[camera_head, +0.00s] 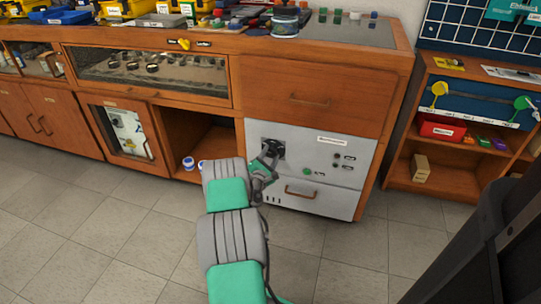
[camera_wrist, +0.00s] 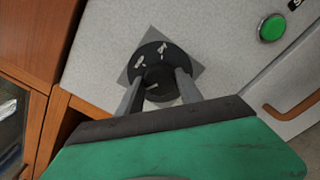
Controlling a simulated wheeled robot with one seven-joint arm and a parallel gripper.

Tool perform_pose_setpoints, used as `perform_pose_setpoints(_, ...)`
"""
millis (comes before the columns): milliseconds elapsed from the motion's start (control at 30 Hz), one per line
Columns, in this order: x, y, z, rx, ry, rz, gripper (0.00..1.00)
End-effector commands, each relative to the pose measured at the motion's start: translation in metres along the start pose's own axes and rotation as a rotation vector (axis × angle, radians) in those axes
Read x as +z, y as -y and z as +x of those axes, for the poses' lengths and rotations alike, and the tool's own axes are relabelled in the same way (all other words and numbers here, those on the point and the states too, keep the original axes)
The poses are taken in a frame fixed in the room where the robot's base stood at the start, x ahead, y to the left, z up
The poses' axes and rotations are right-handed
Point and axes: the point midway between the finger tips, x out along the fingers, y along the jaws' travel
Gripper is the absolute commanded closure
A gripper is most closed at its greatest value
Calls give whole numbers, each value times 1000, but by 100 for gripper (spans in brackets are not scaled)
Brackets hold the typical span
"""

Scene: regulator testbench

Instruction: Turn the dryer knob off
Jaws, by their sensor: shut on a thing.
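The dryer is a white panel unit (camera_head: 317,139) set in the wooden bench. Its black round knob (camera_wrist: 157,83) sits on a grey square plate, with white marks on the dial around it. My gripper (camera_wrist: 158,90) has its two grey fingers on either side of the knob, shut on it. In the head view my gripper (camera_head: 270,158) reaches the panel's upper left, and it partly hides the knob there. I cannot read the marks on the dial or tell the knob's setting.
A green button (camera_wrist: 272,28) is to the right of the knob. A drawer handle (camera_head: 300,192) is below. An open cubby (camera_head: 211,140) with small white-and-blue items is left of the dryer. A wooden shelf (camera_head: 440,185) stands at the right. The tiled floor in front is clear.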

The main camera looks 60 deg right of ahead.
Motion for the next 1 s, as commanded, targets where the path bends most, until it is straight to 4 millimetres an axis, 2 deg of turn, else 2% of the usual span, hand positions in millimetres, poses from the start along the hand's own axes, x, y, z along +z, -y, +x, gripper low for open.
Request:
perform_pose_setpoints(467, 0, 1, 0, -1, 0, -17, 98)
perform_pose_setpoints(500, 0, 1, 0, -1, 0, -17, 56)
perform_pose_setpoints(767, 0, 0, 0, 0, 0, -16, 35)
perform_pose_setpoints(1000, 0, 0, -1, 0, -1, -16, 35)
